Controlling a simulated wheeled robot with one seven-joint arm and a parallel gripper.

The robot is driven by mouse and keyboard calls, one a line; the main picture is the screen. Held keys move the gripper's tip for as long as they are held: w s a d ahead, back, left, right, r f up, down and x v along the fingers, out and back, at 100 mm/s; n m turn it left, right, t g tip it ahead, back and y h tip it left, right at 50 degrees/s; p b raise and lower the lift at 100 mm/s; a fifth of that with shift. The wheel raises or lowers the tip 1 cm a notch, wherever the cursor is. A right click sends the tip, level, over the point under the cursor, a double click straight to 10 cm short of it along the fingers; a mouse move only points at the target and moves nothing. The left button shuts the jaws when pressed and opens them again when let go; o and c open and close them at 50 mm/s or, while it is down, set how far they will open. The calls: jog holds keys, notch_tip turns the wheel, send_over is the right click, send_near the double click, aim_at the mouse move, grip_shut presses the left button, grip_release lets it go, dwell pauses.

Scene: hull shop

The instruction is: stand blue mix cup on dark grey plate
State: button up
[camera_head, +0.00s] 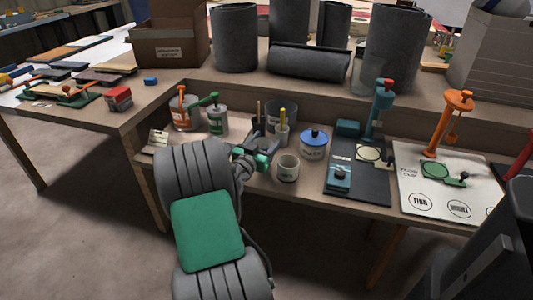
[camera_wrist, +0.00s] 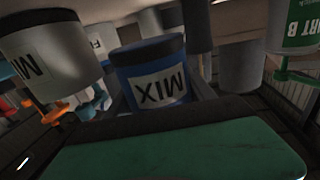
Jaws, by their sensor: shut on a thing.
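The blue mix cup (camera_wrist: 150,82) is in the middle of the wrist view, its white MIX label upside down there. My gripper (camera_wrist: 165,103) is shut on it, with grey finger parts beside the cup. In the head view my gripper (camera_head: 262,150) is low over the bench, left of a white cup, and I cannot make out the blue cup clearly behind it. The dark grey plate (camera_head: 371,184) lies to the right on the bench. It carries a teal post tool, a pale round disc and a teal block.
The white cup (camera_head: 288,170) and a white pot with a blue lid (camera_head: 313,148) stand between my gripper and the plate. Cans (camera_head: 217,122) stand to the left. A white board (camera_head: 410,198) with an orange stand is farther right. Dark rolls (camera_head: 236,40) stand behind.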

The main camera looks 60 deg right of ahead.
jog(key=shift+w+d+f, duration=0.2)
jog(key=shift+d+f, duration=0.05)
jog(key=shift+f, duration=0.2)
jog(key=shift+w+d+f+b, duration=0.15)
jog(key=shift+f+b, duration=0.8)
jog(key=shift+f, duration=0.85)
jog(key=o, duration=1.1)
jog(key=shift+r, duration=0.15)
